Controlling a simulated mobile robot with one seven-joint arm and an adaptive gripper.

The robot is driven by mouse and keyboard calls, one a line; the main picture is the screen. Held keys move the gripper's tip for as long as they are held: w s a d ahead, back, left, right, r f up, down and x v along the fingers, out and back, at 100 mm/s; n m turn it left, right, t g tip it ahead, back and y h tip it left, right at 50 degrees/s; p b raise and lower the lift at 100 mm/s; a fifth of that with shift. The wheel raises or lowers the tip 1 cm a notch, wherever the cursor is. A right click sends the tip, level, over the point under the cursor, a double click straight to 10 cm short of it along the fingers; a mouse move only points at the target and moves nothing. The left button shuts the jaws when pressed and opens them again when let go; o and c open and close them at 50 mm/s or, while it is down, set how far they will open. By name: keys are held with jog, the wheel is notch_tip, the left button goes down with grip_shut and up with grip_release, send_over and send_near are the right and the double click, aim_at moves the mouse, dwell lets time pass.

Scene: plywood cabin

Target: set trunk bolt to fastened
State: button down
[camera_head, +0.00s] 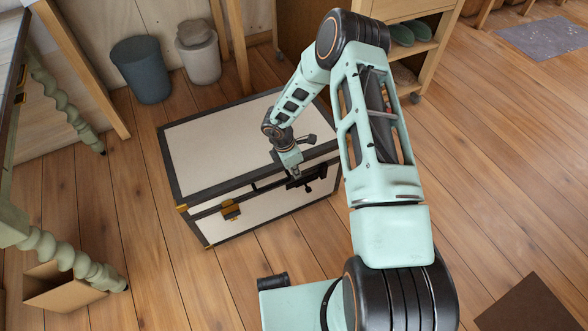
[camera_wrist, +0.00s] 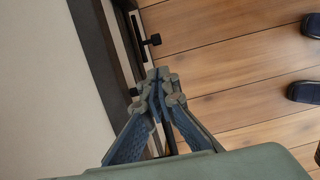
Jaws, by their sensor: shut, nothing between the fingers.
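The trunk (camera_head: 200,150) is a pale chest with dark edging, standing closed on the floor; its lid also fills the left of the wrist view (camera_wrist: 40,90). A dark bolt (camera_head: 322,171) is on its front near the lid's edge, right of the brass latch. In the wrist view the bolt (camera_wrist: 151,40) shows as a dark rod with a knob sticking out, just beyond my fingertips. My gripper (camera_wrist: 160,76) is shut and empty, beside the trunk's front edge at the bolt (camera_head: 295,174). The fingers hide part of the bolt, and I cannot tell whether it is fastened.
A brass latch (camera_head: 230,210) is on the trunk's front left. A blue-grey bin (camera_head: 142,70) and a pale bin (camera_head: 199,55) stand behind the trunk. A shelf unit (camera_head: 415,50) stands at the back. An open cardboard box (camera_head: 62,290) lies at lower left.

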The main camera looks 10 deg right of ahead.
jog(key=b+x, duration=0.3)
jog(key=x, duration=1)
jog(key=shift+f+b, duration=0.2)
jog(key=shift+b, duration=0.1)
jog(key=shift+w+d, duration=0.1)
